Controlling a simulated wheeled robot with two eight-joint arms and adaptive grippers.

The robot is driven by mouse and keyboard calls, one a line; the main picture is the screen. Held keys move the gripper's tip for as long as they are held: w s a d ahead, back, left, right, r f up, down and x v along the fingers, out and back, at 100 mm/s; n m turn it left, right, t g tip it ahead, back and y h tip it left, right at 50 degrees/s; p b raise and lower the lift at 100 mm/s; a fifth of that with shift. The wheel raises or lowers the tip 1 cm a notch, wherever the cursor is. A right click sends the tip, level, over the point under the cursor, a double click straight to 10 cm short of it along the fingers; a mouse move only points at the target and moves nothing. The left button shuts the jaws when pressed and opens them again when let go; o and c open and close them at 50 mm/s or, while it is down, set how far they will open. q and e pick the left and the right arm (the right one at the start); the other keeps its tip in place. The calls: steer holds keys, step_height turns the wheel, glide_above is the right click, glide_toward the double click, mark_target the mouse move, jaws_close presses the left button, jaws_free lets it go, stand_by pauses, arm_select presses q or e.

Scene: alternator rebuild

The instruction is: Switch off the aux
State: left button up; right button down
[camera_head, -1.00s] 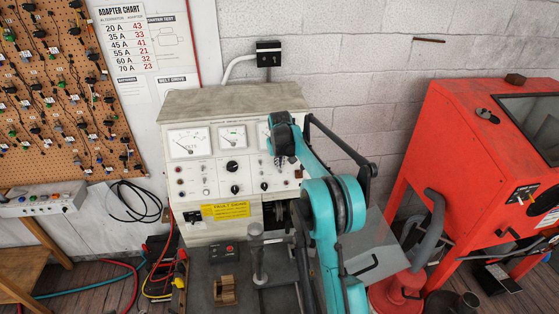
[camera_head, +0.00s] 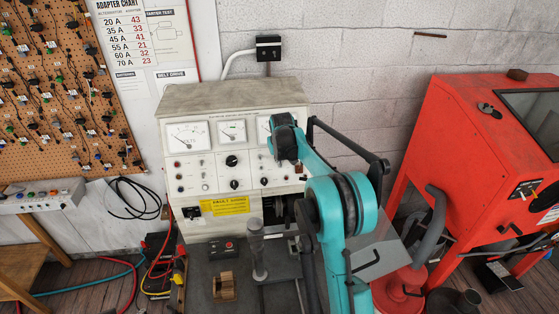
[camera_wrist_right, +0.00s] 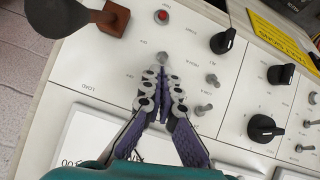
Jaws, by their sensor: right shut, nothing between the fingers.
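The white test bench panel (camera_head: 212,165) carries dial gauges, knobs, lamps and small toggle switches. My right gripper (camera_wrist_right: 163,72) is shut and empty, low over this panel. In the right wrist view its fingertips are right by a small metal toggle switch (camera_wrist_right: 162,58); whether they touch it I cannot tell. A red lamp (camera_wrist_right: 162,17) sits just beyond that toggle. The labels are too small or upside down to tell which switch is the aux. In the head view my right wrist hides the gripper's tips and part of the panel. My left gripper is not in view.
Black knobs (camera_wrist_right: 222,42) and more toggles stand right of my fingers. A brown lever with a dark ball (camera_wrist_right: 110,18) stands close on their left. A red cabinet (camera_head: 455,130) is at the right, and a pegboard (camera_head: 60,150) hangs at the left.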

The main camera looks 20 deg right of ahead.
mark_target(281, 168)
steer(key=shift+s+a+f+t+h+b, duration=0.1)
steer(key=shift+s+f+t+h+b, duration=0.25)
steer(key=shift+t+b, duration=0.65)
steer(key=shift+s+a+f+t+h+b, duration=0.15)
steer(key=shift+s+t+b, duration=0.35)
steer(key=shift+b, duration=0.95)
steer(key=shift+s+a+f+t+h+b, duration=0.1)
steer(key=shift+s+f+t+h+b, duration=0.15)
steer(key=shift+t+b, duration=0.8)
steer(key=shift+r, duration=0.2)
steer(key=shift+s, duration=0.2)
steer(key=shift+s+a+f, duration=0.1)
steer(key=shift+s+a, duration=0.1)
steer(key=shift+s, duration=0.45)
steer(key=v, duration=1.2)
